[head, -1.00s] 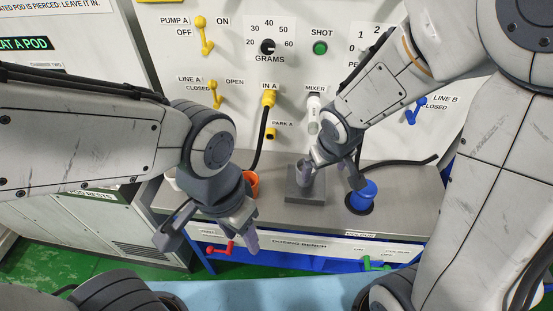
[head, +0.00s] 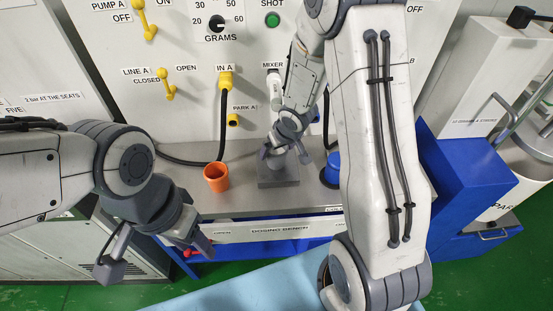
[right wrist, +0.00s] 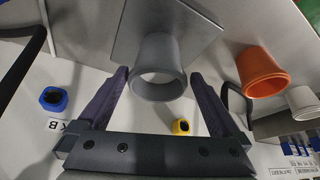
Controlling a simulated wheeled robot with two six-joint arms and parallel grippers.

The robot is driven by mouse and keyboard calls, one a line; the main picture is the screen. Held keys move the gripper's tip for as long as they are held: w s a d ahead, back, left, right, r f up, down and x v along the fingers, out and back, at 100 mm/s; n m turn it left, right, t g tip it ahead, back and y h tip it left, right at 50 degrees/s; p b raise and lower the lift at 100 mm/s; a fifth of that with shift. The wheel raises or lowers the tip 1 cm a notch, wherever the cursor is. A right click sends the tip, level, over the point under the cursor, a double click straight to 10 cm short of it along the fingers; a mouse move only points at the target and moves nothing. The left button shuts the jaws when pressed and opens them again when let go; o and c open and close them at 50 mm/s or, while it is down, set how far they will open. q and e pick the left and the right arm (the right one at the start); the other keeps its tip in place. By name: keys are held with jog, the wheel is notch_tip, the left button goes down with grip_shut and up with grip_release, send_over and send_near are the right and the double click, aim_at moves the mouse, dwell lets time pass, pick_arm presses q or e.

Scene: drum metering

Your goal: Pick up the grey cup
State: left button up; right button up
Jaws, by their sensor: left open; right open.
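The grey cup (right wrist: 158,68) stands on a square grey block, seen mouth-on in the right wrist view. My right gripper (right wrist: 160,78) is open, with its dark fingers on either side of the cup. A gap shows on each side, and I see no contact. In the head view my right gripper (head: 285,153) is over the grey block (head: 290,183), and it mostly hides the cup there. My left gripper (head: 157,256) is open and empty, in front of the bench at the left.
An orange cup (head: 216,177) stands left of the block. A blue cup (head: 332,169) stands to the right, partly behind my right arm. A white cup (right wrist: 303,101) shows in the right wrist view. A black hose (head: 190,162) loops behind the orange cup.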

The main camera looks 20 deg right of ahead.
aim_at(276, 153)
jog(key=b+x, duration=0.1)
jog(key=x, duration=0.2)
jog(key=shift+w+d+f, duration=0.15)
jog(key=shift+f, duration=0.25)
jog(key=shift+r, duration=0.1)
jog(key=c, duration=1.5)
